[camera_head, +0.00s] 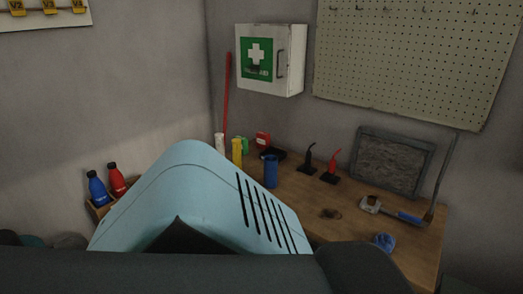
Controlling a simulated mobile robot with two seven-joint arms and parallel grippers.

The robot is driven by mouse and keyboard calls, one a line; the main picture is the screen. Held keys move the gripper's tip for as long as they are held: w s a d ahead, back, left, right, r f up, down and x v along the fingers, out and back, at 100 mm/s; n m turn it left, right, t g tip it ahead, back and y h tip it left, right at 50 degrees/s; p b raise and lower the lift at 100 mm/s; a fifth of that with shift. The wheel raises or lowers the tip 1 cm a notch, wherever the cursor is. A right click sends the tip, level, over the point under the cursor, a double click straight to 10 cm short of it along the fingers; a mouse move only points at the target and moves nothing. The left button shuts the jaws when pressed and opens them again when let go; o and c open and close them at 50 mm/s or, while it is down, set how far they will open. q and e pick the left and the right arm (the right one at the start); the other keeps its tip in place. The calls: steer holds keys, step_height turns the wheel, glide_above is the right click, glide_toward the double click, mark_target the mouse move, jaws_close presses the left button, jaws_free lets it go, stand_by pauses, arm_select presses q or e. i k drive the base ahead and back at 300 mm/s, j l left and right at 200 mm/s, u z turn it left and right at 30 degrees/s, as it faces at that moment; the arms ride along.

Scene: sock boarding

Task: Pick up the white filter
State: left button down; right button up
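No object in view is clearly a white filter. A square panel (391,161) with a dark grey frame and a mottled grey face leans against the wall at the back right of the wooden bench (304,197); it looks like a filter but is not white. A small white cylinder (219,143) stands at the bench's back left; I cannot tell what it is. Neither of my grippers is in view. A dark shape, probably my arm, crosses the bottom and hides what lies there.
A large light blue slotted casing (190,180) fills the near centre and hides part of the bench. A blue cylinder (270,171), a yellow cylinder (237,152), a blue crumpled item (383,242) and a blue-handled tool (410,218) occupy the bench. A first-aid cabinet (290,60) hangs above.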

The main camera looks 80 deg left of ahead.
mark_target(219, 136)
steer(key=u, duration=2.9)
steer(key=i+j+z, duration=0.1)
steer(key=i+j, duration=0.15)
steer(key=i, duration=0.3)
steer(key=i+j+z, duration=0.15)
steer(key=i, duration=0.4)
steer(key=i+j+z, duration=0.1)
steer(key=i+j, duration=0.35)
steer(key=i, duration=0.1)
